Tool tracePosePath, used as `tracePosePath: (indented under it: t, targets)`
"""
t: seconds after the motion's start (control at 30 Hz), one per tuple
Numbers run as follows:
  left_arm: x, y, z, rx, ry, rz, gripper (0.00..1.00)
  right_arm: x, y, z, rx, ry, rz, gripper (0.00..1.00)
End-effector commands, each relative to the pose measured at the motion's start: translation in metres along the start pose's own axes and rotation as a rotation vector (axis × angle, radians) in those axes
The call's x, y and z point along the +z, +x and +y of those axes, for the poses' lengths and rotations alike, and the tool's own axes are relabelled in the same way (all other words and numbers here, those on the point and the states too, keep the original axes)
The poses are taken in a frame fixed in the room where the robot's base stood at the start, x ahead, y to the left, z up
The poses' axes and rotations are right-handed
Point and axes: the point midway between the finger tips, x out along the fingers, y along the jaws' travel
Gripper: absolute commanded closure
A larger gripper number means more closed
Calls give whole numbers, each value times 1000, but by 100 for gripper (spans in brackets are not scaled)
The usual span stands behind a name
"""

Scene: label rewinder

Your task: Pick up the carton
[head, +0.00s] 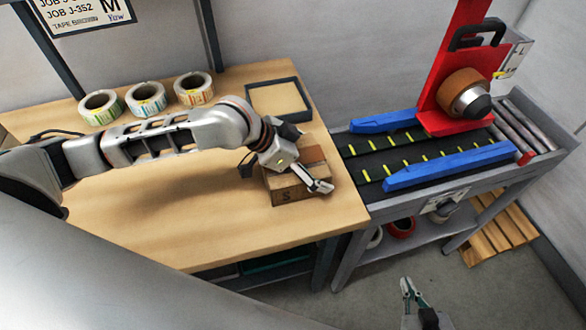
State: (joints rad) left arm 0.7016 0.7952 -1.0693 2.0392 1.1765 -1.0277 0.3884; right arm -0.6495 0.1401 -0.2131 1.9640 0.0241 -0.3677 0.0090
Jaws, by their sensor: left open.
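A brown cardboard carton (288,193) sits on the wooden table near its right edge, with a dark letter on its front side. My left gripper (324,187) is open at the carton's right side, with its fingers over the top edge and front right corner. The wrist hides part of the carton's top. I cannot tell whether the fingers touch it. My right gripper (407,284) is low at the bottom of the view, over the floor and away from the carton; its finger opening is unclear.
Several label rolls (146,97) stand at the back of the table (150,230), near a black-framed tray (279,82). A conveyor (420,150) with blue guide rails and a red tape machine (458,70) adjoins on the right. The table's front is clear.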

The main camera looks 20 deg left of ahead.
Motion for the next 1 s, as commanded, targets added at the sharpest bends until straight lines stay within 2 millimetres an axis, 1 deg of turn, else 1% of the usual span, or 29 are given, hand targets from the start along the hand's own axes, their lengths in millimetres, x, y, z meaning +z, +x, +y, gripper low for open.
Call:
tracePosePath:
  t: [0.03,0.07,0.1,0.13,0.33,0.37,0.67,0.77,0.87,0.97,1.0]
  targets:
    - [1,0,0,0,0,-2,0,-1,0,0,1,0,2,100]
    - [1,0,0,0,0,-2,8,-1,0,0,1,0,2,100]
    - [1,0,0,1,0,-2,18,-2,0,1,1,0,3,100]
    - [1,0,0,1,0,-2,23,-2,0,1,1,0,3,100]
    - [1,0,0,1,0,-2,24,-1,0,1,1,0,2,100]
    - [1,0,0,1,0,-2,27,-1,0,1,1,0,2,100]
    - [-1,-3,0,1,0,-4,28,2,0,0,1,0,-4,100]
    - [-8,-9,0,0,1,-2,28,1,-1,1,0,0,-5,100]
    - [-20,-20,0,0,3,0,28,-1,-2,1,1,-1,-5,100]
    - [-34,-34,-1,-2,3,2,28,-4,-4,1,1,-1,-5,100]
    - [-42,-42,-1,-2,5,2,28,-6,-5,2,1,-1,-5,100]
